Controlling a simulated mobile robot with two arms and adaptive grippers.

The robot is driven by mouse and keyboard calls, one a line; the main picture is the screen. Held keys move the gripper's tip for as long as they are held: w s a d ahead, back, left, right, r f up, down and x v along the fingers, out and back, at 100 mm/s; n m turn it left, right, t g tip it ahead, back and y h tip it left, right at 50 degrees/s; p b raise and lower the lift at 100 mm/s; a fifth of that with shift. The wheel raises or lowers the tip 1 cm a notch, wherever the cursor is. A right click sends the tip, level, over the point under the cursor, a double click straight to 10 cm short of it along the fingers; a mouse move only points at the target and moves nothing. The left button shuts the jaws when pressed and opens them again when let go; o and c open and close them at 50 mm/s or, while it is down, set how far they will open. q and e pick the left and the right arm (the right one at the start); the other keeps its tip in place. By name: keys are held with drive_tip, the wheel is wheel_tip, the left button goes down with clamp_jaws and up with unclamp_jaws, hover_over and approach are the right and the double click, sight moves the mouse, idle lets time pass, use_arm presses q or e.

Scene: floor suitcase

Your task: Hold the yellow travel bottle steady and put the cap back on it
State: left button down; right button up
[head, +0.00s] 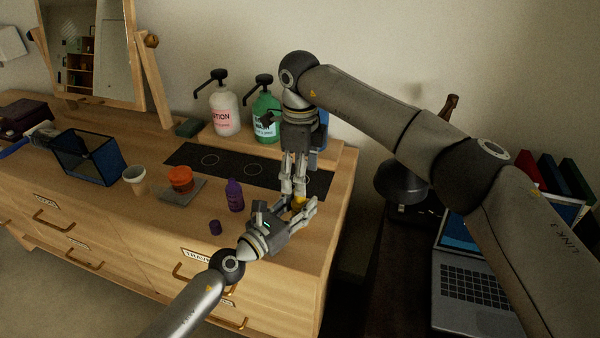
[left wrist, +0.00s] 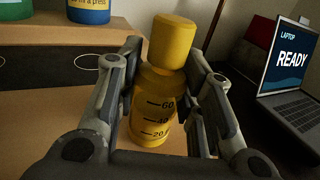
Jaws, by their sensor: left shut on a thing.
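The yellow travel bottle (left wrist: 150,112) stands upright between the fingers of my left gripper (left wrist: 165,120), which is shut on it. In the head view my left gripper (head: 297,212) hides most of the bottle. The yellow cap (left wrist: 172,42) shows right over the bottle's top, slightly to the right and a little tilted. I cannot tell whether it rests on the neck or hangs just above it. My right gripper (head: 293,190) points down from above, its fingertips close over the yellow bottle and cap. Whether it grips the cap is not clear.
An orange jar (head: 180,179), a cup (head: 135,180) and a mesh bin (head: 88,158) are further left. Pump bottles (head: 225,110) stand on a ledge behind. A laptop (head: 470,270) lies right.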

wheel_tip(320, 180, up, 12)
drive_tip(key=shift+f, duration=0.15)
idle(0.3)
use_arm(q)
drive_tip(key=c, duration=0.9)
unclamp_jaws()
drive_tip(key=shift+s+a, duration=0.1)
drive_tip(key=v, duration=1.1)
drive_tip(key=shift+s+a, duration=0.25)
drive_tip(key=shift+s, duration=0.05)
